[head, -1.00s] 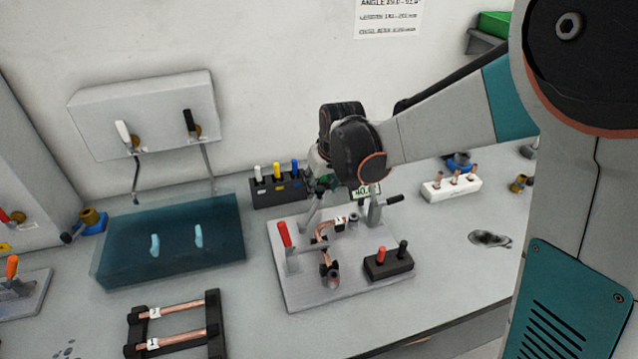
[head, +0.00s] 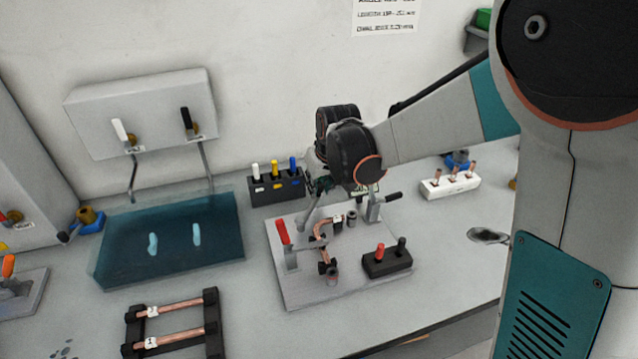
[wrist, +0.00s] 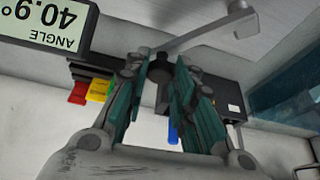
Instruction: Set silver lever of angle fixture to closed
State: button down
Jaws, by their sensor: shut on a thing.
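The angle fixture is a grey plate (head: 300,291) in the middle of the bench in the head view. A bent copper tube (head: 318,250) lies on it. The silver lever (head: 308,212) rises at its back left; its grey bar (wrist: 208,31) shows in the wrist view. My gripper (head: 320,185) is over the back of the fixture, largely hidden by my wrist. In the wrist view, my gripper (wrist: 164,57) has its fingers around a dark knob-like end (wrist: 160,72) by the bar. It is shut on what appears to be the silver lever's end.
A red lever (head: 283,232) stands at the fixture's left and a black-handled one (head: 391,197) at its right. A black switch block (head: 386,263) sits at its front right. Behind is a block with white, yellow and blue handles (head: 275,188). An angle display (wrist: 45,22) reads 40.9°.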

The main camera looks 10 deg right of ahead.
jog(key=shift+s+d+m+h, duration=0.3)
jog(key=shift+s+d+m, duration=0.1)
jog(key=shift+m, duration=0.3)
jog(key=shift+s+d+m+h, duration=0.3)
jog(key=shift+s+m, duration=0.1)
jog(key=shift+m, duration=0.3)
jog(key=s+m, duration=0.1)
jog(key=d+m+h, duration=0.1)
jog(key=shift+s+m+p, duration=0.3)
jog(key=shift+s, duration=0.1)
jog(key=shift+s+d+m+h, duration=0.3)
jog(key=shift+s+m+h, duration=0.1)
jog(key=shift+s+m, duration=0.6)
jog(key=shift+s+d+m+g+h, duration=0.1)
jog(key=shift+s+m+g+h, duration=0.2)
jog(key=shift+m, duration=0.35)
jog(key=shift+s+d+m+h, duration=0.1)
jog(key=shift+s+m, duration=0.3)
jog(key=shift+m, duration=0.25)
jog(key=c, duration=1.3)
grip_release()
jog(key=shift+a, duration=0.1)
jog(key=shift+c, duration=0.2)
